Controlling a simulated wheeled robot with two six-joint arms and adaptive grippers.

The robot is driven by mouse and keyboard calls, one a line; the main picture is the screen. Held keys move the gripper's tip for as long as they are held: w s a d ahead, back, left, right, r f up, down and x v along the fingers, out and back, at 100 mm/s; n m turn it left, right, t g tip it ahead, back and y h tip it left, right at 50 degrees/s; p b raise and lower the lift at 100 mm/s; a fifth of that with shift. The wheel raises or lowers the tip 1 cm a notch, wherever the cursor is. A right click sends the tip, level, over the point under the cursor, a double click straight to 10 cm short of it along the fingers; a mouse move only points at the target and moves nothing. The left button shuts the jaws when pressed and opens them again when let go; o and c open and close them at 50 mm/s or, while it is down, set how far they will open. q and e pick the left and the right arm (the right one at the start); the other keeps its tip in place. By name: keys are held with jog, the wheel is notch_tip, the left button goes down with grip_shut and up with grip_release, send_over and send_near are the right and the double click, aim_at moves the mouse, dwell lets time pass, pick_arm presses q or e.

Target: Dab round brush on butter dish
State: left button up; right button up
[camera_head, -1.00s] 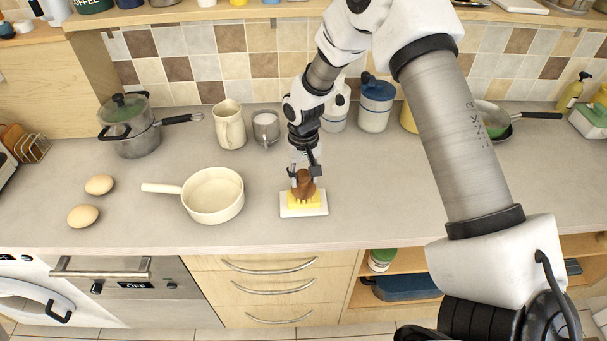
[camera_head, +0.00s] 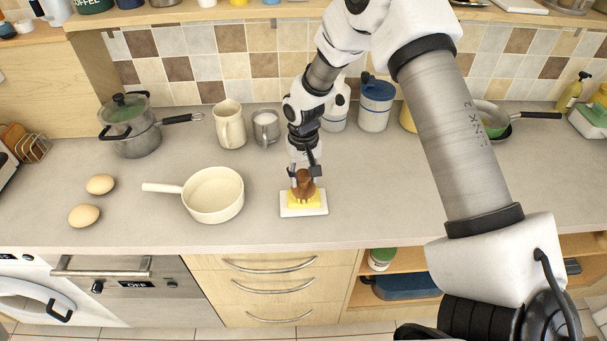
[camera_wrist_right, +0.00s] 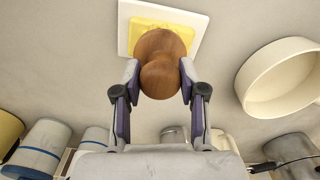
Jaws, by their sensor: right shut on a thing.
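The round brush (camera_head: 304,183) has a brown wooden handle and is held by my right gripper (camera_head: 304,171). In the right wrist view, the two fingers of the gripper (camera_wrist_right: 160,82) close on the knob of the brush (camera_wrist_right: 161,60) from both sides. The butter dish (camera_head: 317,210) is a white rectangular plate with a yellow butter block (camera_head: 304,201) on it. The brush is right over the butter and appears to touch it; its bristles are not clearly visible. The dish also shows in the right wrist view (camera_wrist_right: 124,30). My left gripper is not in view.
A cream saucepan (camera_head: 214,196) stands left of the dish, with two eggs (camera_head: 92,200) farther left. A mug (camera_head: 265,129), a jug (camera_head: 229,126) and a blue-lidded canister (camera_head: 375,105) stand behind. The counter right of the dish is clear.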

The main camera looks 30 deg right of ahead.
jog(key=shift+s, duration=0.1)
notch_tip(320, 180, up, 7)
jog(key=p, duration=0.6)
dwell(0.4)
